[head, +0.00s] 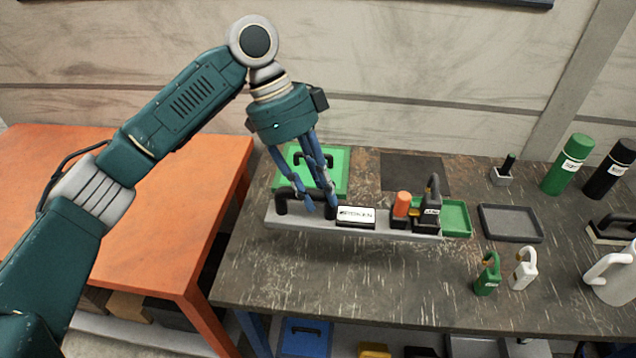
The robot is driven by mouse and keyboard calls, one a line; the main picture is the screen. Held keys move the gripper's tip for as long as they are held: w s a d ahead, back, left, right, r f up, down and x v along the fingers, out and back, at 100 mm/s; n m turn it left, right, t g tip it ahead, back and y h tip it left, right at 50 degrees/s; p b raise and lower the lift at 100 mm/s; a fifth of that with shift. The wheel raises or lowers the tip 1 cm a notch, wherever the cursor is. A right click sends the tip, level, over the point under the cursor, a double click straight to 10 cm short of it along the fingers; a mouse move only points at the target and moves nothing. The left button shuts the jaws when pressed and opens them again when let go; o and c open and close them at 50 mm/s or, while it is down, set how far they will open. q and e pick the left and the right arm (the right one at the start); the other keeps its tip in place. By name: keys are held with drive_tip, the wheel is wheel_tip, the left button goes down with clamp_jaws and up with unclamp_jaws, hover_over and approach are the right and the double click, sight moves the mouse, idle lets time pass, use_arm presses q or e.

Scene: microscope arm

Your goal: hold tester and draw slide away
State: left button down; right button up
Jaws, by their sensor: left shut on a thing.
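A long light-grey bar (375,232) lies on the dark worktop. Its left end has a black arched handle (281,203). A block with a white label reading "BROKEN" (356,215), an orange-topped piece (402,203) and a dark labelled device (430,214) sit along it. I cannot tell for certain which part is the tester and which is the slide. My left gripper (320,208) points down with its blue fingers shut at the black handle, which they partly hide. My right gripper is out of view.
A green tray or plate (337,184) with a black handle lies behind the bar. A small green tray (457,218) and a grey tray (510,223) lie to the right. Green (487,275) and white (524,270) padlock-like items stand in front. The front left worktop is clear.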

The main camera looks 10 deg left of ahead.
use_arm(q)
wheel_tip(320, 180, down, 13)
drive_tip(key=b, duration=0.2)
drive_tip(key=shift+b, duration=0.3)
idle(1.7)
drive_tip(key=shift+d+f, duration=0.1)
drive_tip(key=shift+f, duration=0.4)
idle(0.9)
drive_tip(key=shift+f, duration=0.15)
idle(0.4)
